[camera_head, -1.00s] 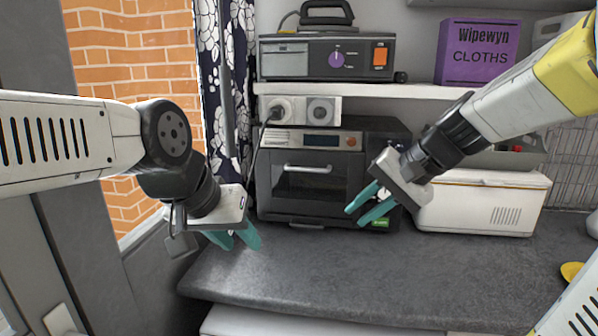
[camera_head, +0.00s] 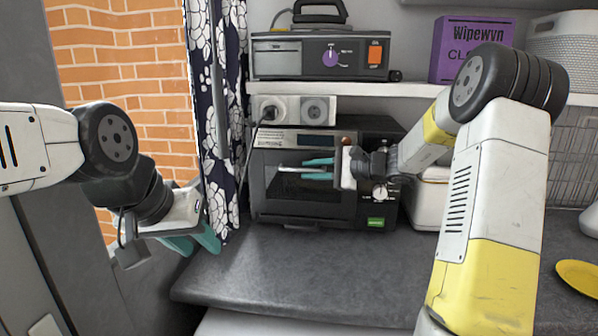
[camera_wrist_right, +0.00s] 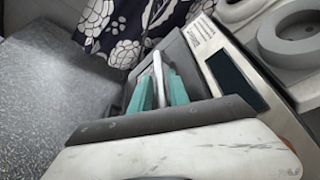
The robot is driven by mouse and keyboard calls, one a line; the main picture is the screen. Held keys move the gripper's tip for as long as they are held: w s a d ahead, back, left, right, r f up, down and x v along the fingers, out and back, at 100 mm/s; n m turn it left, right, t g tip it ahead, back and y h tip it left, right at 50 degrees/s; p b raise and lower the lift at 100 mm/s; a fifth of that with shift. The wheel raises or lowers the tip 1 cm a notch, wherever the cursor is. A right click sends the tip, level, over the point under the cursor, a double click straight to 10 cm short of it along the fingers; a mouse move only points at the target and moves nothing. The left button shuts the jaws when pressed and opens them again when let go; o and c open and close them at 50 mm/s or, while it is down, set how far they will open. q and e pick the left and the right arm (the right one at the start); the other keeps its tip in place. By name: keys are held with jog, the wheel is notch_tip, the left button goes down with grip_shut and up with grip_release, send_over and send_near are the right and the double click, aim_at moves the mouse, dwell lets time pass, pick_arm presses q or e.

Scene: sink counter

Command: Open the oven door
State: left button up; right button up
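The oven is a dark box with a silver-framed panel on the counter in the head view; its door (camera_head: 300,205) looks shut. A silver bar handle (camera_head: 300,170) runs across the door's upper part. My right gripper (camera_head: 304,168) is in front of the door, with one teal finger above the handle and one below it. The right wrist view shows the handle (camera_wrist_right: 158,76) between the two spread fingers (camera_wrist_right: 159,92); firm contact is not clear. My left gripper (camera_head: 198,244) is open and empty, left of the oven near the curtain.
A shelf (camera_head: 420,90) above the oven holds a grey appliance (camera_head: 290,58) and a purple box (camera_head: 460,45). A white container (camera_head: 430,200) stands right of the oven, partly behind my right arm. The counter (camera_head: 290,270) in front is clear; a yellow plate (camera_head: 580,276) lies far right.

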jog(key=shift+x, duration=1.3)
grip_shut()
dwell(0.5)
